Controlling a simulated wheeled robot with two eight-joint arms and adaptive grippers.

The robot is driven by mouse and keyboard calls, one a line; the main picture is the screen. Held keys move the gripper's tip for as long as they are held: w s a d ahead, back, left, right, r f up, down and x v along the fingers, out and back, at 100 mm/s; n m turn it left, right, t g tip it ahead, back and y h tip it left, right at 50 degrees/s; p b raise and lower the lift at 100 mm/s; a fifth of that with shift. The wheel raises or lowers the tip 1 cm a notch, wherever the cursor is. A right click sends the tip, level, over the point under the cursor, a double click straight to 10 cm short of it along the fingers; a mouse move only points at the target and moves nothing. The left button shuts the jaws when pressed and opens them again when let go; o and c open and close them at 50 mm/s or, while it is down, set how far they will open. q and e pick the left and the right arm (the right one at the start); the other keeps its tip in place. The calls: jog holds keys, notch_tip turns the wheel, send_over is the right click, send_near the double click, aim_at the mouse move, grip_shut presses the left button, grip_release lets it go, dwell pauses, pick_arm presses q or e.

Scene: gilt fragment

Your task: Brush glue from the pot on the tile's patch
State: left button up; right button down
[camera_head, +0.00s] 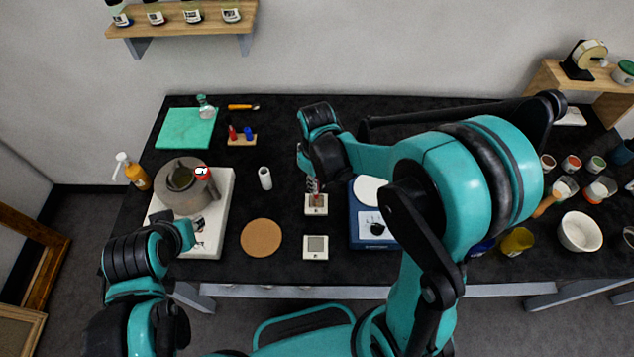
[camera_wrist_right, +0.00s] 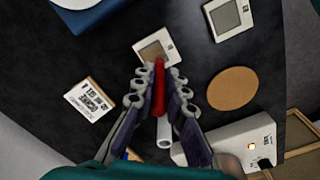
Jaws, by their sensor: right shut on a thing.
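My right gripper (camera_head: 313,184) is shut on a red-handled brush (camera_wrist_right: 158,92). It holds the brush over a small white tile (camera_head: 316,210) with a brownish square patch (camera_wrist_right: 154,50). The brush's far end points at the tile; whether it touches cannot be told. A second white tile (camera_head: 315,254) with a greyish square lies nearer the table's front. The grey pot (camera_head: 178,199) stands on a white hot plate (camera_head: 220,222) at the left, with a red item at its rim.
A round cork mat (camera_head: 261,238) lies between hot plate and tiles. A white cylinder (camera_head: 265,178) stands behind it. A green mat (camera_head: 180,133) lies back left. Jars and bowls (camera_head: 580,232) crowd the right.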

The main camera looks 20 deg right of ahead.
jog(key=shift+f, duration=0.35)
